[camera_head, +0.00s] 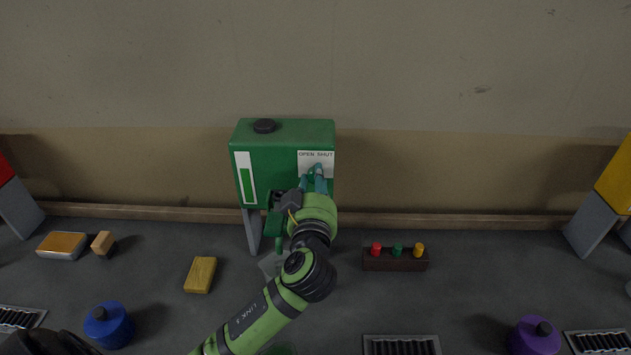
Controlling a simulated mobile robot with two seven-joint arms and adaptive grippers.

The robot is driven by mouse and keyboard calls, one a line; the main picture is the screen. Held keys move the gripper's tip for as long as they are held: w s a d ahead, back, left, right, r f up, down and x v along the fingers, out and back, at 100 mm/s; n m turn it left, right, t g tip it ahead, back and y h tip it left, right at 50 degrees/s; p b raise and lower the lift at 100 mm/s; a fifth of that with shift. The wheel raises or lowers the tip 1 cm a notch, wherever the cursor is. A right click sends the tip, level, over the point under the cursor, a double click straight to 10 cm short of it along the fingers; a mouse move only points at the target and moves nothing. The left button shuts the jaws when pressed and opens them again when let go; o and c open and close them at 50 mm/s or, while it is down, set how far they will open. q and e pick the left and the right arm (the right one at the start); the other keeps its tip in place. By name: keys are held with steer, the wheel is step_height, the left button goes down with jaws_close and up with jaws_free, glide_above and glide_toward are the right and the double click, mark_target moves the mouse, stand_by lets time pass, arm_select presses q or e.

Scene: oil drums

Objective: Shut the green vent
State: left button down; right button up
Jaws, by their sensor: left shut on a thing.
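The green tank (285,132) stands against the wall on grey legs, with a black cap on top. A white plate (316,157) on its front right reads OPEN on the left and SHUT on the right. My left gripper (317,172) is at the lower part of this plate, shut on the green vent's handle. The fingers and wrist cover the handle, so I cannot tell which word it points to. My right gripper is not in view.
A green tap (275,224) hangs below the tank, close to my left wrist. A dark block (395,262) with red, green and yellow plugs lies right of my arm. A yellow sponge-like block (200,275), a blue can (109,325) and a purple can (535,337) are on the floor.

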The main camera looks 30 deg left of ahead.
arm_select(q)
steer(key=shift+a+r, duration=0.15)
steer(key=shift+r, duration=0.35)
steer(key=c, duration=0.9)
jaws_free()
steer(key=shift+f, duration=0.2)
steer(key=v, duration=1.2)
steer(key=shift+f, duration=0.1)
